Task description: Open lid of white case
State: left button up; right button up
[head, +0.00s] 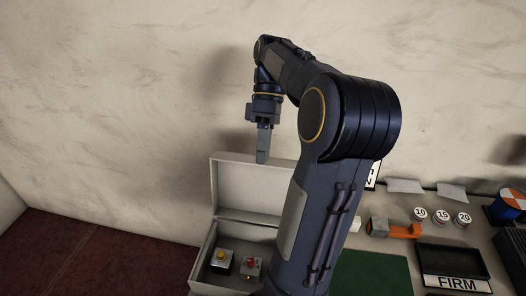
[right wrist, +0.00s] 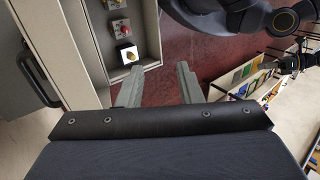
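The white case (head: 205,258) stands below my right arm in the head view, with its lid (head: 235,185) raised and standing up at the back. Inside are a box with a yellow button (head: 221,259) and one with a red knob (head: 251,265). My arm hides the case's right part. My right gripper (head: 262,158) points down at the lid's upper edge; whether it touches cannot be told. In the right wrist view its two fingers (right wrist: 158,88) are apart with nothing visible between them, and the case (right wrist: 152,30) is at upper left.
Right of my arm are a green mat (head: 372,272), an orange-and-grey tool (head: 395,229), several numbered round pieces (head: 441,216) and a black tray (head: 452,258) marked FIRM. A wall rises close behind the case. Dark red floor (head: 90,255) is at left.

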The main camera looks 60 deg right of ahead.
jog(key=shift+s+a+r, duration=0.25)
jog(key=shift+s+a, duration=0.05)
jog(key=shift+a, duration=0.2)
jog(key=shift+s+a+r, duration=0.25)
jog(key=shift+s+a, duration=0.05)
jog(key=shift+a, duration=0.2)
jog(key=shift+w+d+f, duration=0.1)
jog(key=shift+w+d, duration=0.1)
jog(key=shift+d, duration=0.1)
jog(key=c, duration=0.4)
jog(key=w+d+f+m+h, duration=0.1)
jog(key=w+d+m, duration=0.1)
jog(key=d+m, duration=0.1)
jog(key=w+d+f+m+h+b, duration=0.1)
jog(key=w+d+m, duration=0.1)
jog(key=d+m, duration=0.1)
jog(key=w+d+f+m+h, duration=0.1)
jog(key=w+d+m, duration=0.1)
jog(key=d+m, duration=0.1)
jog(key=shift+d+f+m+t, duration=0.2)
jog(key=shift+d+m+t, duration=0.2)
jog(key=shift+d, duration=0.15)
grip_shut()
jog(key=w+d+f+m+t+h+b, duration=0.1)
jog(key=w+d+f+m+h, duration=0.15)
jog(key=d+m, duration=0.65)
jog(key=s+a+f+p, duration=0.2)
jog(key=a+f, duration=0.1)
jog(key=f, duration=0.5)
jog(key=shift+a+n, duration=0.4)
